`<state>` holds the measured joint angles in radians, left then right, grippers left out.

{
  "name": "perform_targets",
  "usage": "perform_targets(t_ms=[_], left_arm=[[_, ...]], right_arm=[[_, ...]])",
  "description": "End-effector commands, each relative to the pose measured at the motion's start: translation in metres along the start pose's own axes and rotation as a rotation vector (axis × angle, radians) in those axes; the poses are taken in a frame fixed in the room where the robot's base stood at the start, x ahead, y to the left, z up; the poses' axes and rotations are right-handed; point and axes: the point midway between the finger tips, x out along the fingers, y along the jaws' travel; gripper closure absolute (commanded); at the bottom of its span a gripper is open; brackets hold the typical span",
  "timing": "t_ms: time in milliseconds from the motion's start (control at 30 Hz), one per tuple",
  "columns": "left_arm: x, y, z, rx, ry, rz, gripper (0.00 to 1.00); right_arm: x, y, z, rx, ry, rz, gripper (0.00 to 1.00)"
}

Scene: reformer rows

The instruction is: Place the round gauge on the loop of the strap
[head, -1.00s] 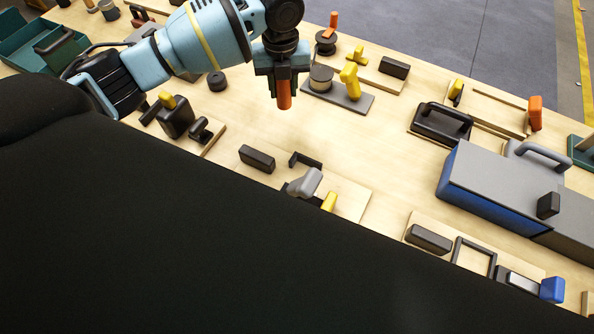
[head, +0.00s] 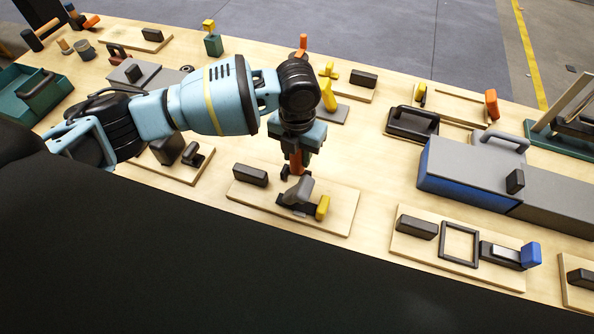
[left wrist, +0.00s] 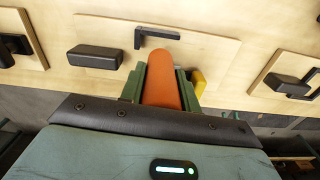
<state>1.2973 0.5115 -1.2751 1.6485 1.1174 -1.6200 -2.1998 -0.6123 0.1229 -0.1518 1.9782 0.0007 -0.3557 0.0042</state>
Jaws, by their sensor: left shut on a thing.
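My left gripper (head: 297,158) points down over the back of a pale board and is shut on an orange, round-ended piece (left wrist: 163,80), upright between its green fingers. I cannot tell whether this piece is the round gauge. The board (head: 338,225) carries a dark block (head: 250,175), a grey lever (head: 299,190) and a yellow tab (head: 322,207). A dark angled bracket (left wrist: 157,34) shows past the orange piece in the left wrist view. No strap is clearly identifiable; a dark square loop (head: 460,243) lies on the neighbouring board. My right gripper is out of view.
A blue-sided grey case (head: 468,170) stands to the right, with a dark handled object (head: 412,123) behind it. A yellow upright piece (head: 328,94) stands behind my gripper. A green tray (head: 38,92) is at far left. Bare tabletop shows between the boards.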

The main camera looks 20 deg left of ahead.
Motion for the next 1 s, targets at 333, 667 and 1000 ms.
perform_targets(t_ms=[333, 667, 1000], left_arm=[[0.019, 0.000, 0.000, -0.001, -0.001, 0.000, 0.93], [0.063, 0.000, 0.000, -0.001, -0.001, 0.000, 0.93], [0.066, 0.000, 0.001, -0.001, -0.003, 0.000, 0.93]], right_arm=[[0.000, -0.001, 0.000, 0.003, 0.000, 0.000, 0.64], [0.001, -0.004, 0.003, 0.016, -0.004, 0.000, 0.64], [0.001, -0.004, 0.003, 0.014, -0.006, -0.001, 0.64]])
